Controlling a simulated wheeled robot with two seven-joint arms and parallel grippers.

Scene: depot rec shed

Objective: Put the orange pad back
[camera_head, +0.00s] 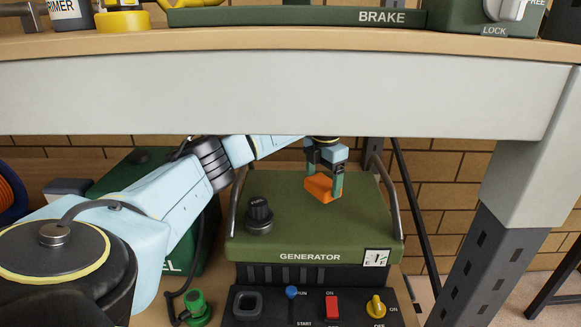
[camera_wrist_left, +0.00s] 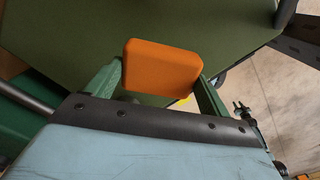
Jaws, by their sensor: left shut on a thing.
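The orange pad (camera_head: 321,189) is a small block held between the fingers of my left gripper (camera_head: 324,181). In the head view it is over the green top of the generator (camera_head: 310,228); I cannot tell whether it touches that top. In the left wrist view the pad (camera_wrist_left: 162,68) fills the space between the two green fingers (camera_wrist_left: 160,80), with the green surface behind it. My left gripper is shut on the pad. My right gripper is not in view.
A workbench (camera_head: 270,95) spans above the generator, with my left arm reaching under it. A black knob (camera_head: 259,213) stands on the generator top, and metal handles (camera_head: 386,197) flank it. A control panel (camera_head: 262,308) is in front.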

